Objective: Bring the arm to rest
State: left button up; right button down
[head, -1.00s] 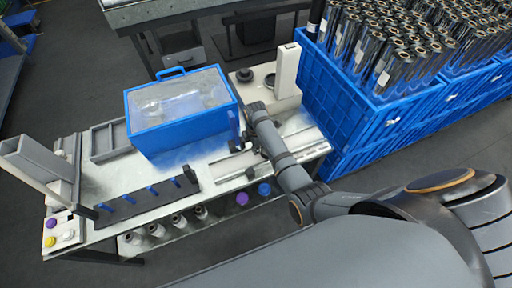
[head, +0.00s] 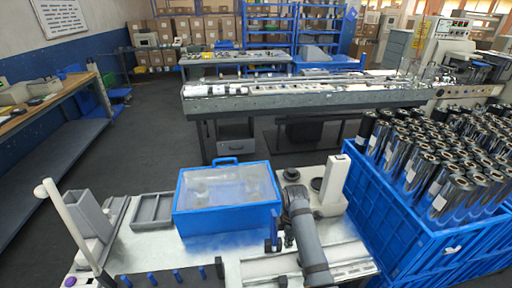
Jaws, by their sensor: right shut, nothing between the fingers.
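My right arm reaches up from the bottom edge over the worktable (head: 205,248). My right gripper (head: 279,242) is small and dark at the front right corner of the blue box, partly hidden by my own grey forearm. It is shut with nothing between its fingers. I cannot tell whether it touches the box. My left arm and left gripper are not in view.
A blue box (head: 228,222) with a clear lid stands on the worktable, with a grey tray (head: 152,211) beside it. Blue crates (head: 400,222) of shiny rolls stand close on the right. A long bench (head: 310,100) crosses behind. Open floor lies left.

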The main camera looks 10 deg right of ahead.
jog(key=s+d+f+m+t, duration=0.2)
jog(key=s+d+m, duration=0.3)
jog(key=s+m, duration=0.45)
jog(key=s+d+r+m+t, duration=0.2)
jog(key=s+r+m, duration=0.3)
jog(key=s+m, duration=0.45)
notch_tip(320, 180, down, 24)
jog(key=s+d+f+n+g+h, duration=0.1)
jog(key=s+d+g, duration=0.1)
jog(key=s+d+f, duration=0.1)
jog(key=s+f, duration=1.6)
jog(key=s, duration=0.2)
jog(key=shift+s+d+f+g, duration=0.2)
jog(key=shift+s+f+g, duration=0.15)
jog(key=shift+g, duration=0.05)
